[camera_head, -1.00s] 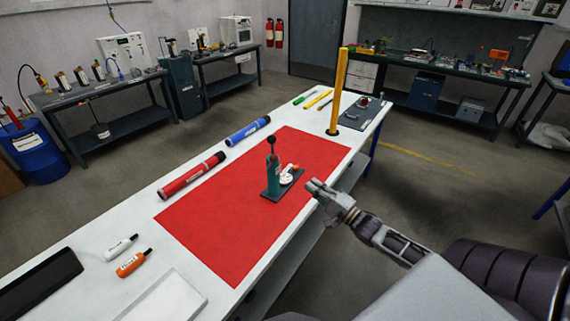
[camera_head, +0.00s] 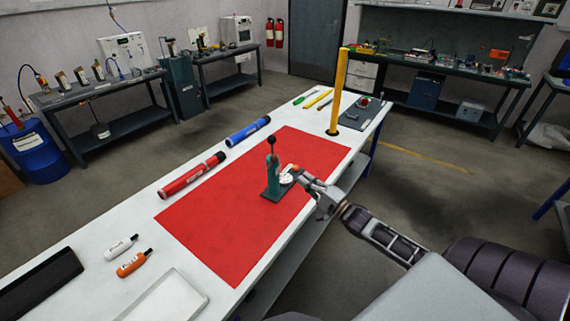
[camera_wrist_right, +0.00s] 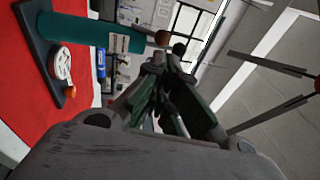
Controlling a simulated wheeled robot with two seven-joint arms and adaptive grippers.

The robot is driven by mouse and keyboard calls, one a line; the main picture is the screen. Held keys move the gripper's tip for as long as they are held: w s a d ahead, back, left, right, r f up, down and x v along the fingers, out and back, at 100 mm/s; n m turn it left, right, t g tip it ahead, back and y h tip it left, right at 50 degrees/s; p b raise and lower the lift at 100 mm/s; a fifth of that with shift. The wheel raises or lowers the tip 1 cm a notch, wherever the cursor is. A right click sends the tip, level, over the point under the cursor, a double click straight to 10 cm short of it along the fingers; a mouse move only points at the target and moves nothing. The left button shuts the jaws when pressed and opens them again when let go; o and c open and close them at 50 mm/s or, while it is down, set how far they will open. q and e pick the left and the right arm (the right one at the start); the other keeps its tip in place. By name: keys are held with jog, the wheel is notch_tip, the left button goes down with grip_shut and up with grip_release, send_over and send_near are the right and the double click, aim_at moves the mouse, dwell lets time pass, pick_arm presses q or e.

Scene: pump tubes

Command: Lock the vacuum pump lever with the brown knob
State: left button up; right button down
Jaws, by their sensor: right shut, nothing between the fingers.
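The vacuum pump is a teal cylinder (camera_head: 272,178) standing upright on a dark base plate (camera_head: 270,198), on the red mat (camera_head: 225,220). A dark ball knob (camera_head: 271,140) tops it. Beside the cylinder is a white disc (camera_head: 286,179) with an orange-brown knob (camera_head: 293,167). The wrist view shows the teal cylinder (camera_wrist_right: 105,34), white disc (camera_wrist_right: 60,66), orange-brown knob (camera_wrist_right: 70,91) and a brown ball (camera_wrist_right: 162,38) at the cylinder's end. My right gripper (camera_head: 299,173) is shut and empty, just right of the disc; contact cannot be told. My left gripper is out of view.
A red tube (camera_head: 191,175) and a blue tube (camera_head: 248,131) lie behind the mat. A yellow post (camera_head: 339,90) stands at the table's far end. White and orange bottles (camera_head: 131,263) and a tray (camera_head: 165,299) are at the near end. Much of the mat is clear.

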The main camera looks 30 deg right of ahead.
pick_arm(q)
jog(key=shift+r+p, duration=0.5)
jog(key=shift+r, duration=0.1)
pick_arm(e)
send_near(272, 162)
jog(key=w+r, duration=0.3)
jog(key=w, duration=0.2)
jog(key=shift+w+d, duration=0.2)
jog(key=shift+d, duration=0.2)
jog(key=shift+f, duration=0.1)
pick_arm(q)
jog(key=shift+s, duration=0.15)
pick_arm(e)
jog(key=shift+w, duration=0.15)
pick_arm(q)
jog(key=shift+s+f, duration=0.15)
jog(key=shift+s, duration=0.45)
pick_arm(e)
jog(key=shift+r, duration=0.25)
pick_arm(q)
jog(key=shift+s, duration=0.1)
pick_arm(e)
jog(key=shift+w, duration=0.1)
